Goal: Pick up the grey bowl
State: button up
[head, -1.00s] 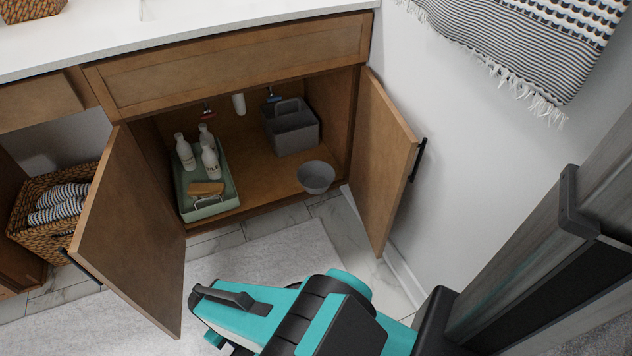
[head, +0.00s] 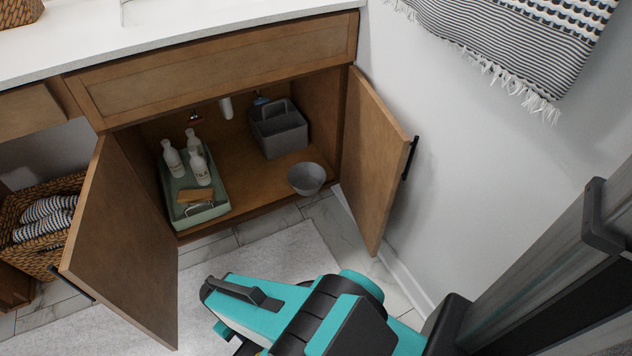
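The grey bowl (head: 307,178) sits upright at the front right edge of the open cabinet floor (head: 262,186), between the two open doors. My arm, teal and black, reaches in from the lower right, in front of the cabinet and apart from the bowl. My gripper's fingers cannot be made out, as the arm links and the bottom edge of the picture hide them.
A green tray (head: 211,213) with several white bottles and a brush stands left of the bowl. A grey caddy (head: 279,131) stands behind it. The left door (head: 122,245) and right door (head: 376,160) stand open. A light rug (head: 270,255) lies in front.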

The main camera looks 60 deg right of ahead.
aim_at(307, 178)
jog(key=z, duration=0.25)
jog(key=k, duration=1.45)
jog(key=u, duration=0.95)
jog(key=i, duration=1)
jog(key=u, duration=0.05)
